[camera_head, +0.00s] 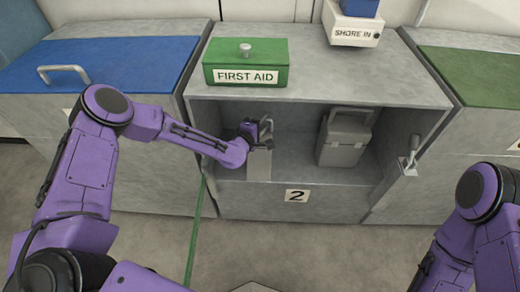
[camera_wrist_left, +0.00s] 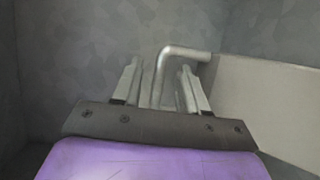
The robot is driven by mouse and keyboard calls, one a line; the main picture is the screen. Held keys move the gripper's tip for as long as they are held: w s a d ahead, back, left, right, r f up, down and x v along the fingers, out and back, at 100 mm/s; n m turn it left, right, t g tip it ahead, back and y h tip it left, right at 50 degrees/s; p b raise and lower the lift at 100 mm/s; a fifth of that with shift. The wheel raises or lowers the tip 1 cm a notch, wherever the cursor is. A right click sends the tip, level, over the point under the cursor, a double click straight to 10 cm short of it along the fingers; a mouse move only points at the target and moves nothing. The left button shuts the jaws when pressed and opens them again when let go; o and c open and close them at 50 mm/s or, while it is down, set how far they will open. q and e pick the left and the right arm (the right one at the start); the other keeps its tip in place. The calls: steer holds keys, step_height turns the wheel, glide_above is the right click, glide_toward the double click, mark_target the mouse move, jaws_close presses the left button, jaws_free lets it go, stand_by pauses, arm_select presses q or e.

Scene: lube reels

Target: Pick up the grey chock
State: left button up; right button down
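The grey chock (camera_head: 259,165) stands in the left part of the open compartment, partly hidden by my left gripper. In the left wrist view its pale grey body (camera_wrist_left: 270,105) fills the right side, and a bent metal handle (camera_wrist_left: 163,75) comes off it. My left gripper (camera_head: 262,138) reaches into the compartment at the chock's top. In the left wrist view, the left gripper's fingers (camera_wrist_left: 162,88) stand apart, one on each side of the handle, with visible gaps. My right arm shows at the right edge; its gripper is out of view.
A grey case (camera_head: 343,140) with a handle stands right in the compartment. A metal latch (camera_head: 411,158) is at the right. The compartment's left wall and top edge are close to my left arm.

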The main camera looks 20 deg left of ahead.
arm_select(q)
jaws_close()
stand_by(1.1)
steer(key=shift+r, duration=0.1)
